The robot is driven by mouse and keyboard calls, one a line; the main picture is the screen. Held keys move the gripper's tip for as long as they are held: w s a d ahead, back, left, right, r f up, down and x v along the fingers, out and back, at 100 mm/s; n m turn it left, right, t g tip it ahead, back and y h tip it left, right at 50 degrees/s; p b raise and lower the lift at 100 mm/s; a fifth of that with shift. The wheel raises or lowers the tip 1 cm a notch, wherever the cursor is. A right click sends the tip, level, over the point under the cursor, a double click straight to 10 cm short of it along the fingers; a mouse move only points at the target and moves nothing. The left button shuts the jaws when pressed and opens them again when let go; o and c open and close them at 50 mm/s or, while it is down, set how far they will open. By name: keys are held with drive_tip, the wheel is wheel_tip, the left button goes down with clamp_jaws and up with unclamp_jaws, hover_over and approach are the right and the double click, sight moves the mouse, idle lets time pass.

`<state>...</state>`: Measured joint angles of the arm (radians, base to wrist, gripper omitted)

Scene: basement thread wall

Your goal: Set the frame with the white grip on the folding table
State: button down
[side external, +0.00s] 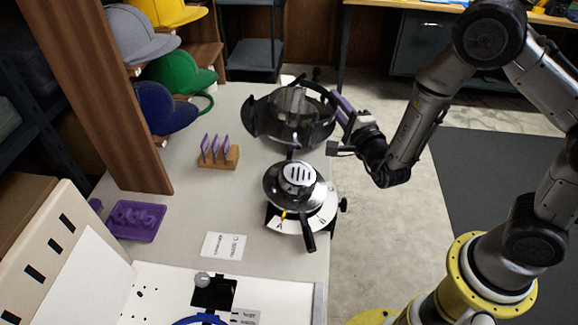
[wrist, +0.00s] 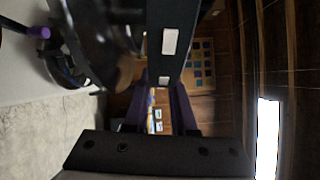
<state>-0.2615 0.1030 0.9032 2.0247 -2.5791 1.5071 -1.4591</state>
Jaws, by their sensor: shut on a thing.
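My gripper (side external: 338,112) has purple fingers and is at the right edge of the grey-topped table (side external: 180,215). It is shut on a dark curved frame (side external: 262,118), which is at the table's far right part. In the wrist view, a dark bar of the frame (wrist: 172,15) with white patches runs between the purple fingers (wrist: 160,108). I cannot tell whether the frame touches the table. Nearer me on the table stands a dark round device (side external: 273,188) with a white slotted top and a white lettered base.
Grey, yellow, green and blue caps (side external: 178,80) hang at the left by a wooden post (side external: 138,110). A wooden block with purple upright pieces (side external: 218,160), a purple tray (side external: 136,221) and a white card (side external: 223,246) lie on the table. A white machine (side external: 65,245) stands in front.

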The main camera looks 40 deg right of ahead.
drive_tip(key=shift+g+h, duration=0.4)
drive_tip(key=shift+h, duration=0.5)
drive_tip(key=a+f, duration=0.1)
drive_tip(key=a, duration=0.2)
drive_tip(key=a+f, duration=0.2)
drive_tip(key=a, duration=0.1)
drive_tip(key=a+f, duration=0.2)
drive_tip(key=a, duration=0.1)
drive_tip(key=shift+s+f, duration=0.25)
drive_tip(key=shift+s, duration=0.15)
drive_tip(key=s+a+f+n+t+y, duration=0.1)
drive_tip(key=s+a+f+n+y, duration=0.25)
drive_tip(key=a, duration=0.65)
drive_tip(key=shift+m, duration=0.45)
drive_tip(key=shift+w+a+f, duration=1.15)
drive_tip(key=shift+w+f, duration=0.75)
drive_tip(key=shift+f, duration=0.55)
drive_tip(key=shift+w+a+f, duration=1.15)
drive_tip(key=shift+w+f, duration=0.75)
drive_tip(key=shift+f, duration=0.6)
drive_tip(key=shift+w+a+f, duration=1.15)
drive_tip(key=shift+w+f, duration=0.75)
drive_tip(key=shift+f, duration=0.55)
drive_tip(key=c, duration=0.7)
unclamp_jaws()
drive_tip(key=shift+f, duration=0.1)
